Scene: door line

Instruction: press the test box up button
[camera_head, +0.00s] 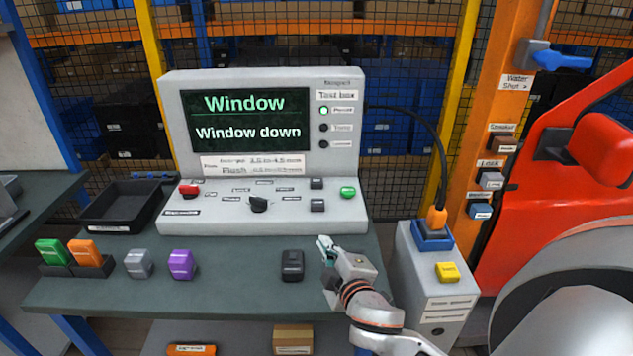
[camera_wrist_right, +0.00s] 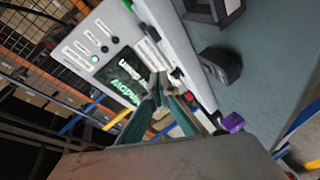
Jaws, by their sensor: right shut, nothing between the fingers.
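The grey test box (camera_head: 265,135) stands on the dark table, its screen (camera_head: 245,118) reading "Window" and "Window down". On its sloped panel are two small dark square buttons, an upper one (camera_head: 317,183) and a lower one (camera_head: 317,205); their labels are too small to read. A green button (camera_head: 348,192) lies right of them, a black knob (camera_head: 258,204) and a red button (camera_head: 188,190) to the left. My right gripper (camera_head: 325,243) is shut and empty, in front of the panel's right part, seemingly apart from it. In the right wrist view its fingers (camera_wrist_right: 161,85) overlap the test box. My left gripper is out of view.
A black block (camera_head: 292,265) stands left of my right gripper. Purple (camera_head: 182,264), grey, orange and green blocks are farther left, near a black tray (camera_head: 120,207). A grey cabinet (camera_head: 435,290) with a cabled plug and the red car door (camera_head: 560,190) are at right.

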